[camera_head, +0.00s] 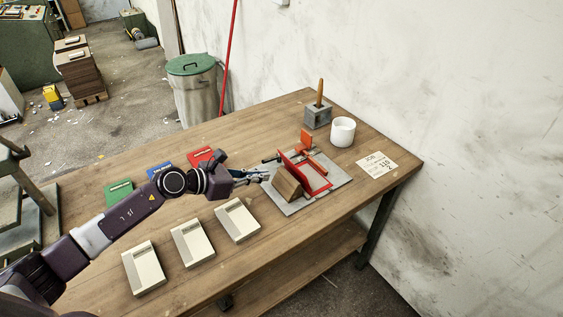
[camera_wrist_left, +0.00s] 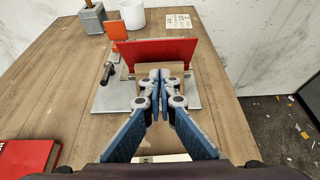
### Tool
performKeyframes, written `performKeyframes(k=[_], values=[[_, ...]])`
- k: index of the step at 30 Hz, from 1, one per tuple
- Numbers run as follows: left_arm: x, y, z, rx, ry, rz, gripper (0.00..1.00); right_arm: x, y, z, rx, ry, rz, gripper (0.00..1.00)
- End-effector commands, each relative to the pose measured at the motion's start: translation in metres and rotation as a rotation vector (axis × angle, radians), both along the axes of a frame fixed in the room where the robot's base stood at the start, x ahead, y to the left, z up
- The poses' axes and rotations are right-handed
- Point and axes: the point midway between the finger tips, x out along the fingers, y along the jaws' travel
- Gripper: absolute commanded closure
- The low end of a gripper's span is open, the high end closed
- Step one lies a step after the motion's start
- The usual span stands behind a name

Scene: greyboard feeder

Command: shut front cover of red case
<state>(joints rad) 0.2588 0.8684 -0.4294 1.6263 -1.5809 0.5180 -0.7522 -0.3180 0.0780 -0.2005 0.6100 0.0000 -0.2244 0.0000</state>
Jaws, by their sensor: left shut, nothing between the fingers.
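The red case (camera_head: 318,184) lies open on a grey metal plate (camera_head: 335,180) near the table's right end. One red cover panel stands raised; it also shows upright in the left wrist view (camera_wrist_left: 165,50). A brown wedge-like block (camera_head: 287,184) leans at the near side of the case, in front of the panel; the wrist view shows its top edge (camera_wrist_left: 145,69) behind my fingertips. My left gripper (camera_head: 265,174) is shut and empty, its tips beside the block; whether they touch it I cannot tell. The right gripper is not in view.
A white cup (camera_head: 343,131), a grey block with a wooden handle (camera_head: 317,115) and a paper card (camera_head: 377,165) stand or lie beyond the plate. Three pale cases (camera_head: 193,243) and red, blue and green ones (camera_head: 118,194) flank my arm. A wall is behind.

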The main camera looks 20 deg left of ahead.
Motion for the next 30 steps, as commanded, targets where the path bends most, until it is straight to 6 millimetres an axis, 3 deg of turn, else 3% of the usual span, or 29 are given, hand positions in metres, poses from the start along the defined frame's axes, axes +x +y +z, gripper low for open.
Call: performKeyframes(k=[6, 11, 30], values=[[0.029, -0.024, -0.013, -0.004, -0.001, -0.001, 1.0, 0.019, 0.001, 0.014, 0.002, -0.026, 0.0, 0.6], [0.046, -0.037, -0.001, -0.002, -0.001, -0.001, 1.0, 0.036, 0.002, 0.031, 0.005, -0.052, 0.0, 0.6], [0.055, -0.041, -0.002, 0.001, -0.001, -0.001, 1.0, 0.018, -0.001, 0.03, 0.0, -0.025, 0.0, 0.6]])
